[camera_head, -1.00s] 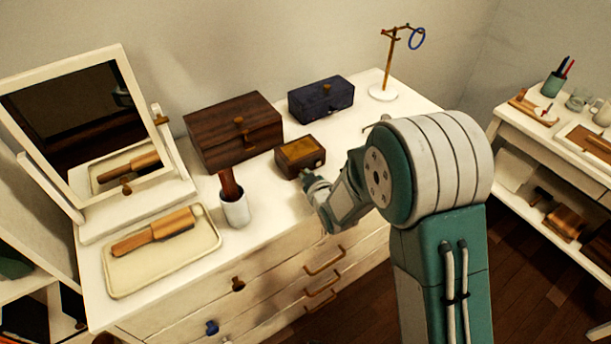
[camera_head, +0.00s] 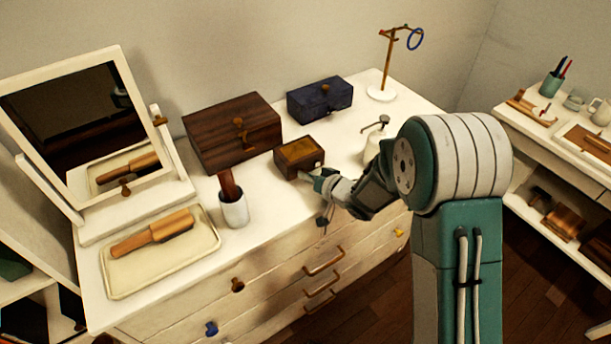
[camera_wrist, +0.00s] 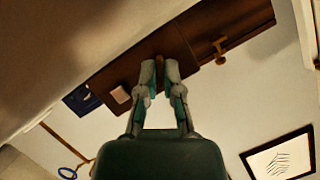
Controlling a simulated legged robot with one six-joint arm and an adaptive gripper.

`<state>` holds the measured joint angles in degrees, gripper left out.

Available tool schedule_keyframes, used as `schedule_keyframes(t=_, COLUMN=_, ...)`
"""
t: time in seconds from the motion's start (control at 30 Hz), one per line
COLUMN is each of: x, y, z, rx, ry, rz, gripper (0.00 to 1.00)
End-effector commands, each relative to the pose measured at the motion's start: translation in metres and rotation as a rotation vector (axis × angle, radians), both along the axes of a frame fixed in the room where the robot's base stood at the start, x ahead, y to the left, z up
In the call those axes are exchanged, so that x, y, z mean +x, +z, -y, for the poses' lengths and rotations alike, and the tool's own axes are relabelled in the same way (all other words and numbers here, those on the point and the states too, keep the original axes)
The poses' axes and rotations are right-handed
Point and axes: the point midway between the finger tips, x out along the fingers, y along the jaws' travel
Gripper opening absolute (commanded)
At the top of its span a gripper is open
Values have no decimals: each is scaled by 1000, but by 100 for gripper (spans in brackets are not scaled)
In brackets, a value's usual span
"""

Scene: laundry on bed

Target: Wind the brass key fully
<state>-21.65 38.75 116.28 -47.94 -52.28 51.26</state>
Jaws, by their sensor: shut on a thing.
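A small dark brown box with a golden-brown top panel (camera_head: 300,152) sits near the middle of the white dresser top. My gripper (camera_head: 318,180) is at its front right side, low by the dresser surface. In the wrist view my gripper (camera_wrist: 160,70) has its two fingertips close together in front of the box's dark wall. A small brownish piece, the brass key (camera_wrist: 159,61), shows between the tips, and the gripper is shut on it. The key is mostly hidden by the fingers, and its turn angle cannot be told. In the head view the key is hidden.
A larger wooden box (camera_head: 232,132) and a navy box (camera_head: 320,100) stand behind. A white cup with a brown handle (camera_head: 234,210), a tray with a brush (camera_head: 120,284) and a mirror (camera_head: 150,174) are left. A white dispenser (camera_head: 374,146) and a ring stand (camera_head: 383,94) are right.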

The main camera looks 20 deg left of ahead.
Motion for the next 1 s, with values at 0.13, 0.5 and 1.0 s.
schedule_keyframes(t=0.13, x=0, y=-5, z=3, rx=84, ry=-4, rz=-111, gripper=0)
schedule_keyframes(t=0.5, x=1, y=-7, z=4, rx=318, ry=-7, rz=-374, gripper=0)
schedule_keyframes(t=1.0, x=2, y=-8, z=4, rx=553, ry=-12, rz=-638, gripper=0)
